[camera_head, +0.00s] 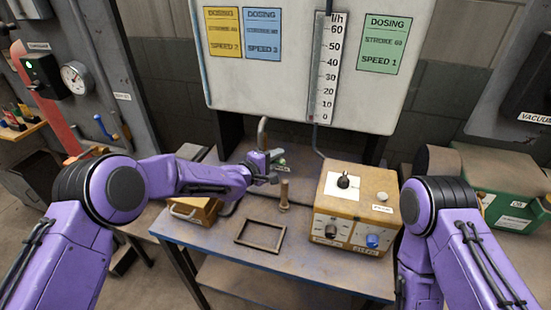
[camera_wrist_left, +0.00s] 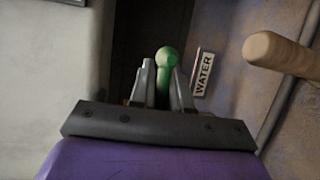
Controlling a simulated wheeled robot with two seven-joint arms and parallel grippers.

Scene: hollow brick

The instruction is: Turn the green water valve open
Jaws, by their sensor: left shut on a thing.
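The green water valve handle (camera_wrist_left: 164,62) shows in the left wrist view, with its rounded knob standing up between the two fingers. A WATER label (camera_wrist_left: 203,75) is just to its right. My left gripper (camera_head: 272,168) is at the back of the blue bench in the head view, and its fingers (camera_wrist_left: 163,88) are shut on the handle. The fingers and gripper body hide the lower part of the handle. In the head view the handle is mostly hidden by the gripper. My right arm enters at the right, but its gripper is out of view.
An upright wooden peg (camera_head: 284,195) stands close by the left gripper. A dark empty frame (camera_head: 261,235) lies on the blue bench (camera_head: 215,237). A yellow control box (camera_head: 353,205) is at the right. A white dosing panel (camera_head: 300,75) rises behind.

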